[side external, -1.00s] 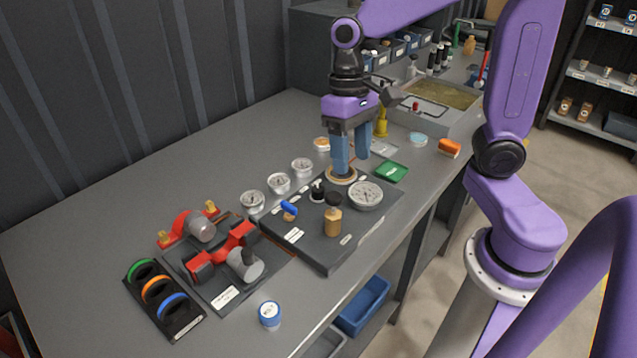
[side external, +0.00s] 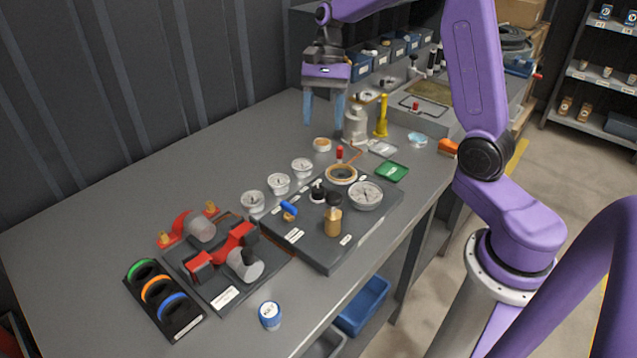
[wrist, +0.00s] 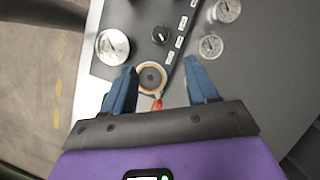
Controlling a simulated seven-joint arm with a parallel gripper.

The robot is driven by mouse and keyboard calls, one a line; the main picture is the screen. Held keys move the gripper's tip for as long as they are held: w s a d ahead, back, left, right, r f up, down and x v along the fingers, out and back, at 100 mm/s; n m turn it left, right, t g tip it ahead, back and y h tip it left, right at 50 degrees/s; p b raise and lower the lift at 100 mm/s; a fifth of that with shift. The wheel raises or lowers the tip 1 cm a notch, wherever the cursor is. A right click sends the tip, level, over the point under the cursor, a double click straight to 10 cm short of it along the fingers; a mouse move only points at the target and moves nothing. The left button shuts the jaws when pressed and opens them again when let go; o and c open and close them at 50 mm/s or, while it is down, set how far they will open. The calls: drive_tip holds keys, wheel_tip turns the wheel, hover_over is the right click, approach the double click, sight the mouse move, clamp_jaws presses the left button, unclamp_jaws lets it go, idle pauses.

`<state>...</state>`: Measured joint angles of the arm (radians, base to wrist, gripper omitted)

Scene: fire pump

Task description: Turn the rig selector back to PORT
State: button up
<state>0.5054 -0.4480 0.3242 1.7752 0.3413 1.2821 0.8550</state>
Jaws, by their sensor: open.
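A round fitting with a tan ring (side external: 341,174) sits at the far end of the dark panel (side external: 298,243). A red-tipped piece (side external: 340,153) stands at its back edge. The ring (wrist: 151,76) and red tip (wrist: 157,103) also show in the wrist view. A black knob (side external: 318,192) is on the panel near the ring, with white labels too small to read. I cannot tell which is the rig selector or where it points. My gripper (side external: 322,122) is open and empty, raised above the bench behind the panel, clear of the ring.
Several white gauges (side external: 278,183) line the panel's left side, and a larger gauge (side external: 366,195) is at its right. A brass bottle-shaped part (side external: 333,221) and blue lever (side external: 289,207) stand up from it. A grey pump-like part (side external: 355,125) and yellow post (side external: 381,116) stand behind.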

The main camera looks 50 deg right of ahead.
sight(318, 189)
drive_tip(key=x, duration=1.5)
drive_tip(key=shift+s+f, duration=0.1)
drive_tip(key=shift+f, duration=0.15)
drive_tip(key=c, duration=1.1)
